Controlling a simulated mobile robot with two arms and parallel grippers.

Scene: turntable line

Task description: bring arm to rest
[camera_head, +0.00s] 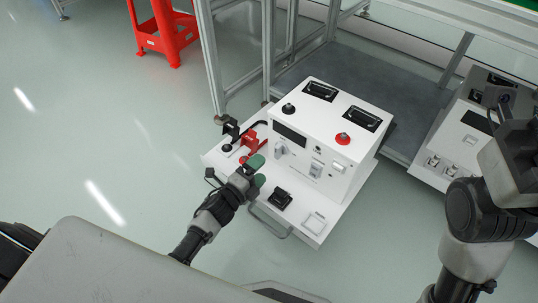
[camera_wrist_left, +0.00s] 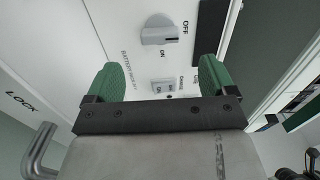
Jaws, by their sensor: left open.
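My left gripper (camera_head: 257,171) is over the front left of a white control box (camera_head: 318,150), its green fingertips close to the front panel. In the left wrist view the green fingers of this gripper (camera_wrist_left: 160,78) are spread apart with nothing held between them. A grey rotary knob (camera_wrist_left: 158,30) marked ON and OFF lies beyond the fingertips, and a small switch (camera_wrist_left: 163,87) shows between them. Whether the fingers touch the panel is hard to tell. My right arm (camera_head: 478,215) stands at the right edge; its fingers do not show.
Red clamp-like parts (camera_head: 250,142) and a black bracket (camera_head: 230,128) sit on the white base plate beside my left gripper. A metal handle (camera_head: 268,224) sticks out at the base's front. A second white unit (camera_head: 455,140) stands at right. Floor at left is clear up to a red stool (camera_head: 165,35).

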